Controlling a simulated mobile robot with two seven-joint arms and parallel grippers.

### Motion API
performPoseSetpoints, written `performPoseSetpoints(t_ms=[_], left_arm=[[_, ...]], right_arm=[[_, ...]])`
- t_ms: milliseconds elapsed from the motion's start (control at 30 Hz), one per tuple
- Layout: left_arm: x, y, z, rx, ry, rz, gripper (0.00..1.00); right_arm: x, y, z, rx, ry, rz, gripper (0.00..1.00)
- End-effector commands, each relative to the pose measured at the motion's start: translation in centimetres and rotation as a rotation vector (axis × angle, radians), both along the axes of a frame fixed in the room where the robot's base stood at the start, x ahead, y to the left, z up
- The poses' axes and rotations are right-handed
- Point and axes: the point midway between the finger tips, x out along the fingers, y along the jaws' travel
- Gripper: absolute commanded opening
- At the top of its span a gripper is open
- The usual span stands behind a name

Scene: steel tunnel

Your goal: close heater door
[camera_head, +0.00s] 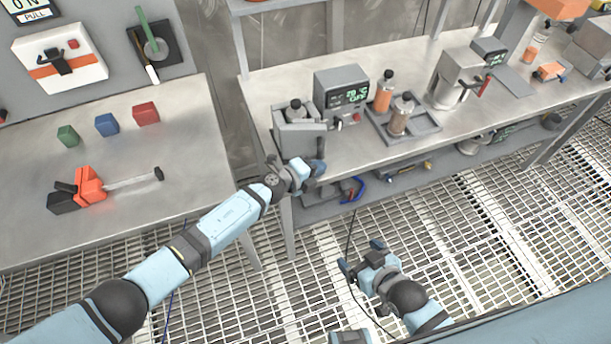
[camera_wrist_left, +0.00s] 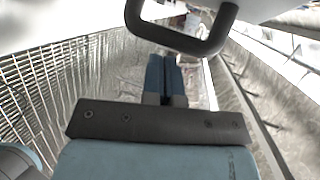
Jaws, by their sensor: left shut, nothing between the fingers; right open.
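The heater is a grey box with a green-lit display (camera_head: 342,90) on the steel bench, with a red knob low on its front. A grey door panel (camera_head: 300,139) stands at its left front, with a dark-topped bottle (camera_head: 295,108) behind it. My left gripper (camera_head: 318,164) is shut and empty at the bench's front edge, just below the door's right side. In the left wrist view a dark looped handle (camera_wrist_left: 190,45) crosses above the shut fingers (camera_wrist_left: 166,75); I cannot tell whether they touch. My right gripper (camera_head: 361,257) is open and empty, low above the grating floor.
Tools lie on the lower shelf. A gap separates the two tables.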

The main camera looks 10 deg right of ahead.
Motion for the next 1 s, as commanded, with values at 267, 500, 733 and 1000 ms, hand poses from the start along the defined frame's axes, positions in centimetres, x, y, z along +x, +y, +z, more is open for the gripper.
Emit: performPoseSetpoints(t_ms=[267, 500, 733, 1000], left_arm=[[2.1, -2.2, -0.1, 0.000, -0.001, 0.086, 0.00], [3.4, -3.1, 0.0, 0.000, 0.000, 0.133, 0.00], [3.9, -3.5, 0.0, 0.000, 0.001, 0.131, 0.00], [4.1, -3.5, 0.0, 0.000, 0.000, 0.131, 0.00]], right_arm=[[0.3, 0.0, 0.2, 0.001, -0.010, -0.001, 0.88], [0.3, -0.1, -0.1, 0.000, -0.008, -0.001, 0.88], [0.2, -0.1, -0.4, 0.000, -0.004, 0.000, 0.88], [0.1, 0.0, -0.5, 0.000, -0.002, 0.001, 0.88]])
